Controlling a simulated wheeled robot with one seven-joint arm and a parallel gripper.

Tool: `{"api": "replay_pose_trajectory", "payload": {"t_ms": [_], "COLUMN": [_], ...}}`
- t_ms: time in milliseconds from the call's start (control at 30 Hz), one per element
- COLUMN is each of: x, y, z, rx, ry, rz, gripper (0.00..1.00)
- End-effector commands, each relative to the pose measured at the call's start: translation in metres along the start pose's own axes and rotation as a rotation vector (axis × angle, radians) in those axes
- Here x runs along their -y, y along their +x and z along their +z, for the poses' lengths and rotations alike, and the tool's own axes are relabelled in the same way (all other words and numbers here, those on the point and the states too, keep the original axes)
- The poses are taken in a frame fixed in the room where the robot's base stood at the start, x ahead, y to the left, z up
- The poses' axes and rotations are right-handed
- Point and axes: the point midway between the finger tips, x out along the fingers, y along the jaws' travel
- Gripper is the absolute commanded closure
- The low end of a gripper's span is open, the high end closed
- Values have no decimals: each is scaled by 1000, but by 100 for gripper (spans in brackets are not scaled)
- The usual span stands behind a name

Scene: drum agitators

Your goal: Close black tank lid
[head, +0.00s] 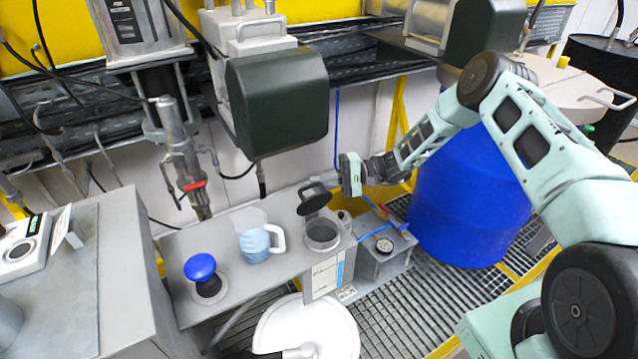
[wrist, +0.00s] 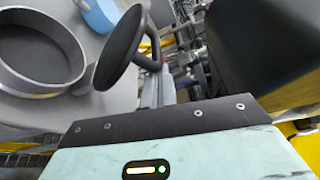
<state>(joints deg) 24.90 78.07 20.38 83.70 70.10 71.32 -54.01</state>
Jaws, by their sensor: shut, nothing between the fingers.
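The black tank lid (head: 313,198) stands open, tilted up behind the round grey tank opening (head: 322,235) on the grey bench. In the wrist view the lid (wrist: 121,47) is a dark disc seen at a slant, just right of the open ring-shaped mouth (wrist: 80,58). My gripper (head: 341,186) is shut and empty, just right of the lid at about its height. Whether it touches the lid I cannot tell. Its fingertips are hard to make out in the wrist view.
A light blue jug (head: 256,245) and a blue-knobbed port (head: 202,272) stand left on the bench. A dark green motor housing (head: 276,100) hangs above. A large blue drum (head: 468,205) stands right, and a white round lid (head: 305,330) is in front, below.

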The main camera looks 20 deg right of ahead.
Motion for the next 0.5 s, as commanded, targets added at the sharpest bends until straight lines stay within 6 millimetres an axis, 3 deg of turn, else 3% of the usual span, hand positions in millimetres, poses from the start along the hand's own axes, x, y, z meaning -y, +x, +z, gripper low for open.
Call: {"api": "replay_pose_trajectory", "payload": {"t_ms": [500], "x": [-20], "y": [-15], "z": [37], "rx": [-3], "ry": [-444], "rz": [-173], "gripper": [100]}}
